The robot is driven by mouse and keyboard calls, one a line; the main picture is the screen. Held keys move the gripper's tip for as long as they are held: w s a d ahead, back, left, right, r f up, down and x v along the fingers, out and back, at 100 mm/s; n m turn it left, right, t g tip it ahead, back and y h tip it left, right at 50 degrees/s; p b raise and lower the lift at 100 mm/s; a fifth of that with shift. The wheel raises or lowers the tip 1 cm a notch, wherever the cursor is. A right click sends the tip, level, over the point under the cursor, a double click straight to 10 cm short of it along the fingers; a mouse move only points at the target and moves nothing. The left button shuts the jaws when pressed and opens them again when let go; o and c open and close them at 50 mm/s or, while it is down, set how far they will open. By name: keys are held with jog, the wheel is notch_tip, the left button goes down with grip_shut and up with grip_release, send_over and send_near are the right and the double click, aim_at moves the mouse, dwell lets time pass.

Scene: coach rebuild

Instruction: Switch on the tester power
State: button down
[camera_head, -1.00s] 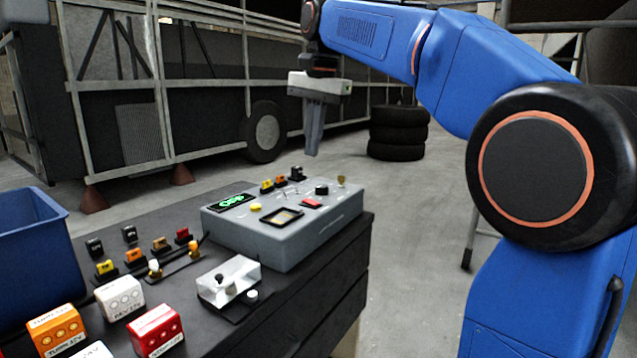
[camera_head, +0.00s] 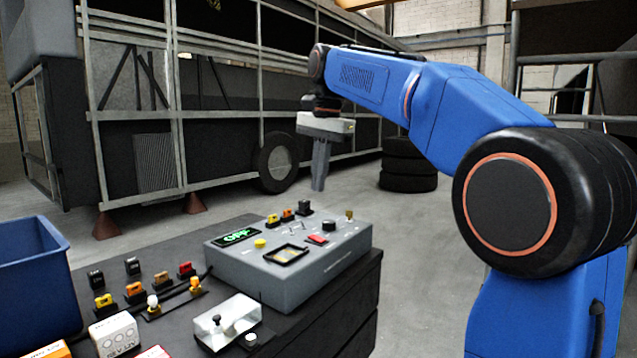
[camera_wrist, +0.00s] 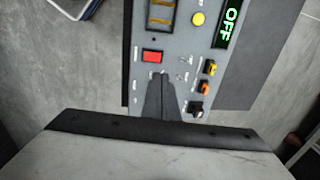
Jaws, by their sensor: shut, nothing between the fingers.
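The tester (camera_head: 300,280) is a grey box on the dark bench. Its display (camera_head: 237,236) reads OFF in green, and this also shows in the wrist view (camera_wrist: 228,22). A red switch (camera_head: 317,239) sits on its top; the wrist view shows it too (camera_wrist: 152,57). Small metal toggles (camera_head: 293,229), a yellow button (camera_head: 260,243) and a black knob (camera_head: 329,225) share the panel. My gripper (camera_head: 319,188) points down with its fingers shut and empty, above the tester's far side and apart from it. In the wrist view the fingers (camera_wrist: 161,80) cover part of the panel near the red switch.
Yellow, orange and black connectors (camera_head: 287,215) stand along the tester's back edge. Tyres (camera_head: 408,165) stand on the floor behind. Air around my gripper is clear.

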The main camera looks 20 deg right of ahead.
aim_at(318, 237)
jog(key=f, duration=0.7)
jog(key=w+a+f, duration=0.1)
jog(key=f, duration=0.3)
jog(key=shift+w+f, duration=0.1)
jog(key=shift+w+f, duration=0.1)
jog(key=shift+f, duration=0.15)
dwell(0.3)
jog(key=shift+s+d+r, duration=0.25)
jog(key=shift+s+d, duration=0.15)
jog(key=shift+s, duration=0.2)
jog(key=shift+r, duration=0.1)
jog(key=shift+r, duration=0.25)
notch_tip(318, 237, up, 13)
jog(key=w+a, duration=0.1)
jog(key=shift+w, duration=0.3)
